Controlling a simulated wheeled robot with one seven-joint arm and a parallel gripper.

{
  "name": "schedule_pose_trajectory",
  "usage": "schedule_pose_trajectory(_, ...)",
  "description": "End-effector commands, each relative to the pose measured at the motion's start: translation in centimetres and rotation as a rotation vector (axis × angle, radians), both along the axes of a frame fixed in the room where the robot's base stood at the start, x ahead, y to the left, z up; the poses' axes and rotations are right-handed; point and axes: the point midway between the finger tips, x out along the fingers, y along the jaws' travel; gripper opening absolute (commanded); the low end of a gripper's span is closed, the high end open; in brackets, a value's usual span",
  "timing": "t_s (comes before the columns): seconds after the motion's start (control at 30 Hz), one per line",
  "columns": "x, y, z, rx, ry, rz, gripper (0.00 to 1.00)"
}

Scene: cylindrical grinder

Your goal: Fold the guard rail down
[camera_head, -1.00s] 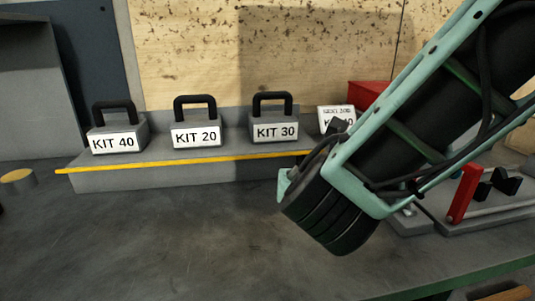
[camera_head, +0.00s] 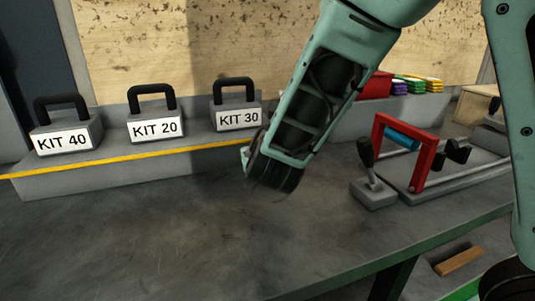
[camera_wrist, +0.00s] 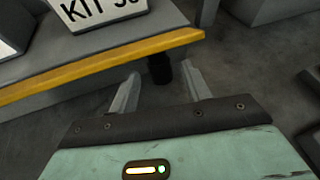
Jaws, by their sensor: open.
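The guard rail (camera_head: 430,158) is a red frame standing upright on a grey fixture at the right of the bench, with a blue cylindrical bar (camera_head: 402,138) across it. In the wrist view my gripper (camera_wrist: 160,88) is open, its two fingers apart above the bench beside the yellow-edged shelf. A dark shape shows between and beyond the fingers; I cannot tell what it is. In the head view my arm hangs left of the guard rail, well apart from it, and my fingertips are hidden. The guard rail is not recognisable in the wrist view.
A black-knobbed lever (camera_head: 369,160) stands just left of the fixture. Blocks KIT 40 (camera_head: 65,135), KIT 20 (camera_head: 155,122) and KIT 30 (camera_head: 237,112) sit on the shelf (camera_head: 130,168). A red box and coloured stacks (camera_head: 415,85) stand behind. The front bench top (camera_head: 200,230) is clear.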

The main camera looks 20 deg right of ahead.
Motion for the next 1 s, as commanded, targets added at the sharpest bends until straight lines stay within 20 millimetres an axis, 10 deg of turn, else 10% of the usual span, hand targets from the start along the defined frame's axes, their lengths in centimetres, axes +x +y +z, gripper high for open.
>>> schedule_pose_trajectory(0.6, 2.9, -0.9, -1.2, 0.002, -0.001, -0.001, 0.48)
schedule_pose_trajectory(0.77, 2.9, -0.8, -1.2, 0.001, 0.000, 0.000, 0.04)
schedule_pose_trajectory(1.0, 2.9, -0.8, -1.6, 0.001, -0.014, 0.000, 0.04)
